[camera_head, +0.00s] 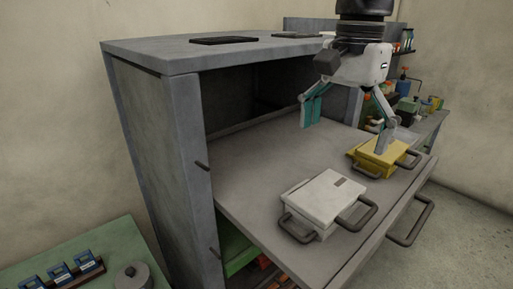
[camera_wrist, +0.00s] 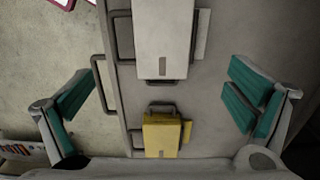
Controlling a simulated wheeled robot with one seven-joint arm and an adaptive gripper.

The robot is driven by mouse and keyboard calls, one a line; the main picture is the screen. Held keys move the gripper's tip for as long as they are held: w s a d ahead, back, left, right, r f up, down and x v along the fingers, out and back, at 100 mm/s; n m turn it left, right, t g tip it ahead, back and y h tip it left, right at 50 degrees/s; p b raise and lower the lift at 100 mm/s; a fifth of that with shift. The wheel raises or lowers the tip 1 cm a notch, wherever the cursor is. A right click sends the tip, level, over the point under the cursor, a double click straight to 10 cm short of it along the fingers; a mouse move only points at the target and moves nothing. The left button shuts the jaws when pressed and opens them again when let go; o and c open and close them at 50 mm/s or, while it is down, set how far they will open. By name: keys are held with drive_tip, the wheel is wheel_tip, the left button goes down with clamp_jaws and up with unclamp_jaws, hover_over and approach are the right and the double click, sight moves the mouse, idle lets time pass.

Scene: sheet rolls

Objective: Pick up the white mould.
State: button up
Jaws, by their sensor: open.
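The white mould (camera_head: 325,198) is a flat, box-like block with dark handles, lying on the pulled-out grey shelf (camera_head: 255,185). It also shows in the wrist view (camera_wrist: 162,40), at the top middle, cut off by the upper edge. My gripper (camera_head: 347,128) is open and empty, with teal finger pads wide apart. It is above the shelf, higher and farther back than the white mould, close to the yellow mould (camera_head: 382,155). In the wrist view my gripper (camera_wrist: 165,105) has its fingers at left and right, with the yellow mould (camera_wrist: 162,137) low between them.
The grey cabinet (camera_head: 150,130) has side walls and a top around the shelf. Dark flat plates (camera_head: 224,41) lie on its top. A green table (camera_head: 100,260) stands at the lower left, and a cluttered bench (camera_head: 415,120) is at the right. Bare shelf lies left of the white mould.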

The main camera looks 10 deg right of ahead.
sight(328, 191)
wheel_tip(328, 191, down, 9)
drive_tip(key=shift+r, duration=0.15)
drive_tip(key=shift+w+a+f+p, duration=0.15)
drive_tip(key=shift+f+p, duration=0.2)
drive_tip(key=shift+f, duration=2)
drive_tip(key=c, duration=2)
